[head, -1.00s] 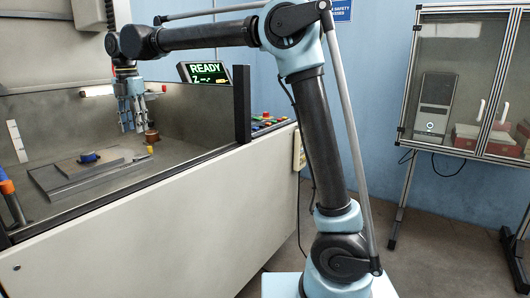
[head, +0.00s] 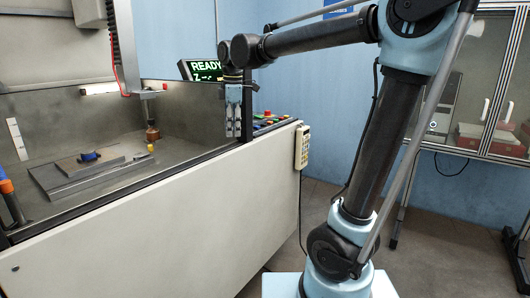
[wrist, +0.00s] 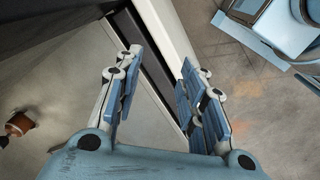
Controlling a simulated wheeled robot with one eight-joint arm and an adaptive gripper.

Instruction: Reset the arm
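My gripper (head: 233,130) hangs pointing down at the front right edge of the machine tank in the head view. In the wrist view my gripper (wrist: 150,95) has its fingers spread well apart with nothing between them. Below it are the tank's dark rim and pale front wall. A copper-coloured electrode (head: 152,132) hangs from the machine's spindle inside the tank, left of my gripper and apart from it. It also shows at the left edge of the wrist view (wrist: 19,124).
A metal plate (head: 60,185) in the tank bears a blue-topped part (head: 89,156). A lit READY screen (head: 203,70) stands just behind my gripper. A button panel (head: 270,121) and a hanging handset (head: 302,147) are to its right. A glazed cabinet (head: 465,110) stands far right.

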